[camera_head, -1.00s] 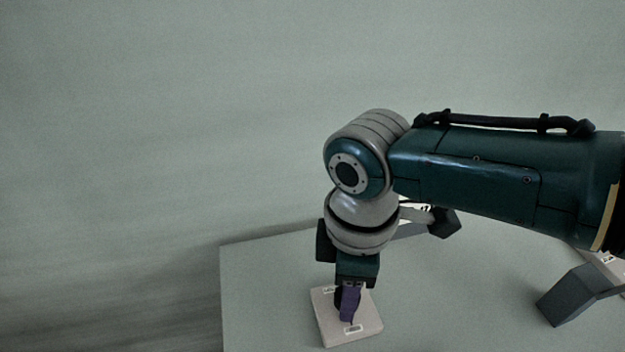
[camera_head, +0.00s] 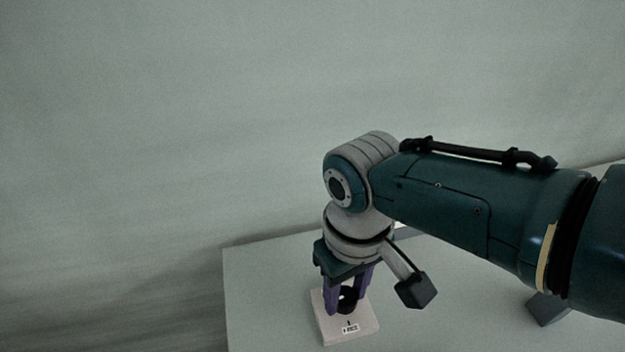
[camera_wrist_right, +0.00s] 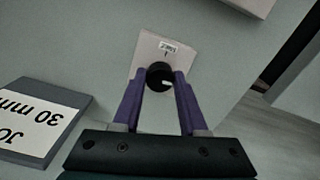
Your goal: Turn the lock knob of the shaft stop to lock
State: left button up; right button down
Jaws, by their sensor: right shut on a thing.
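The shaft stop is a pale square plate (camera_head: 338,331) with small white labels, on the grey table. Its round black lock knob (camera_head: 348,296) stands on it between my fingers. In the right wrist view the knob (camera_wrist_right: 160,75) shows a pale mark on its face, and the plate (camera_wrist_right: 149,50) lies around it. My right gripper (camera_head: 347,304) points down with its purple fingers shut on the knob; it also shows in the right wrist view (camera_wrist_right: 161,82). The label text is too small to read surely. My left gripper is not in view.
A grey block with a white "30 mm" label (camera_wrist_right: 38,118) lies left of the gripper in the right wrist view. A dark grey block (camera_head: 546,309) stands on the table (camera_head: 270,290) at right. The table left of the plate is clear.

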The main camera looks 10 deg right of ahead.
jog(key=m, duration=0.3)
jog(key=shift+m, duration=0.3)
jog(key=m, duration=0.3)
jog(key=shift+m+p, duration=0.3)
jog(key=shift+p, duration=0.05)
jog(key=m, duration=0.4)
jog(key=shift+m, duration=1.7)
jog(key=shift+c, duration=2.2)
grip_release()
jog(key=shift+r, duration=0.15)
